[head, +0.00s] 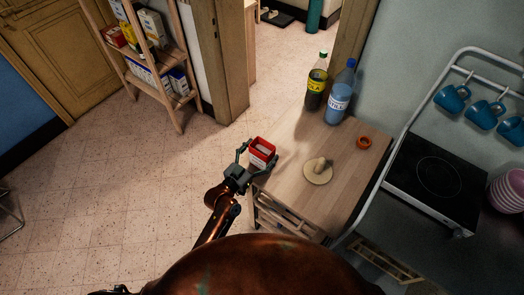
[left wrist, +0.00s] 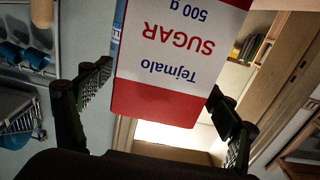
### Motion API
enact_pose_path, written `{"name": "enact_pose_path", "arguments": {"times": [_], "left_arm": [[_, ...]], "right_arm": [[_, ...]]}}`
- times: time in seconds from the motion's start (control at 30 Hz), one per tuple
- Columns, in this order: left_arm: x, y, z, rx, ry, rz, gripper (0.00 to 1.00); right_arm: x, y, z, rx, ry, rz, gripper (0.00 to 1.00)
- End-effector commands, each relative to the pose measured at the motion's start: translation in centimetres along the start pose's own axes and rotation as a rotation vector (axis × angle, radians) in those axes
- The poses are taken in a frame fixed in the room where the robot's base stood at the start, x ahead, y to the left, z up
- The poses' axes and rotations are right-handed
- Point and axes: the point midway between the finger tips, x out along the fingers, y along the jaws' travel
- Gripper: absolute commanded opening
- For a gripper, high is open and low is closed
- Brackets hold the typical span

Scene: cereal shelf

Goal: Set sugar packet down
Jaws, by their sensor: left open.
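The red and white sugar packet (head: 262,153) is upright at the left edge of the wooden table (head: 340,155). Its base is hidden, so I cannot tell if it rests on the top. My left gripper (head: 257,157) is open, with a finger on each side of the packet. In the left wrist view the packet (left wrist: 175,60) shows its "SUGAR" label upside down between the spread fingers (left wrist: 160,88).
On the table are a dark bottle with a yellow label (head: 316,82), a blue-capped bottle (head: 340,95), a round board with a pale object (head: 318,172) and an orange ring-like item (head: 364,142). A hob (head: 440,172) is at right. A stocked shelf (head: 150,55) is behind left.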

Motion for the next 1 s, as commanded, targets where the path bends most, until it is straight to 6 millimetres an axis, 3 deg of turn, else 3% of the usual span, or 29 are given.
{"name": "enact_pose_path", "arguments": {"times": [0.5,0.7,1.0], "left_arm": [[-9.7,0.0,0.3,0.001,-0.005,0.0,0.83],[-11.5,0.0,0.1,0.0,-0.002,0.0,0.83],[-11.8,-0.1,0.3,-0.001,-0.006,-0.002,0.83]], "right_arm": [[0.5,0.0,0.1,0.0,-0.001,0.0,0.55],[0.6,0.0,0.1,0.0,-0.002,0.0,0.55],[0.5,0.0,0.1,0.0,-0.002,0.0,0.55]]}}
